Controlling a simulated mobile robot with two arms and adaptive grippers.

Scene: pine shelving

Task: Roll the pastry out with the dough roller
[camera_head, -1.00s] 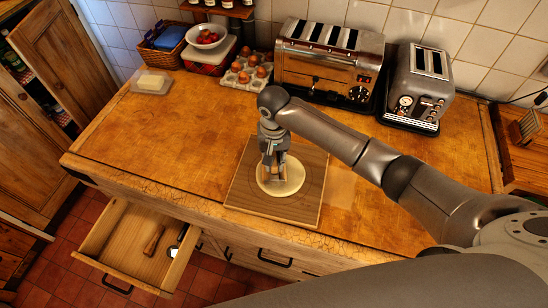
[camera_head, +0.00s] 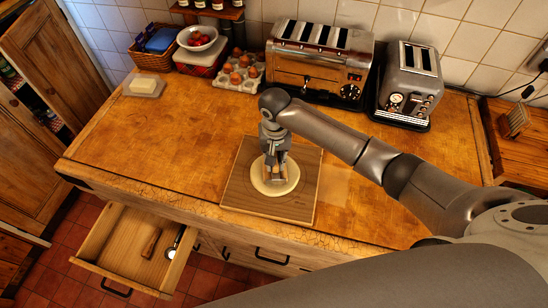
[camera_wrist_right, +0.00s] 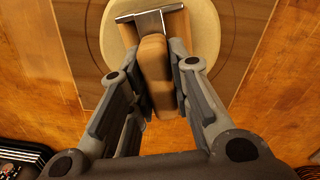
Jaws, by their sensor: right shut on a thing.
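The pastry (camera_head: 289,184) is a flat, pale round on the square wooden board (camera_head: 304,205) on the worktop. My right gripper (camera_head: 274,166) is over the pastry, pointing down. It is shut on the wooden handle of the dough roller (camera_wrist_right: 153,75). In the right wrist view the roller's metal bracket (camera_wrist_right: 149,14) and part of its wooden roller show beyond the fingers, over the pastry (camera_wrist_right: 198,25). I cannot tell how firmly the roller touches the pastry. My left gripper is not in view.
An open drawer (camera_head: 112,256) at front left holds a wooden-handled utensil (camera_head: 151,242). Two toasters (camera_head: 318,65) (camera_head: 408,85), an egg tray (camera_head: 237,78) and a butter dish (camera_head: 143,86) stand at the back. The worktop left of the board is clear.

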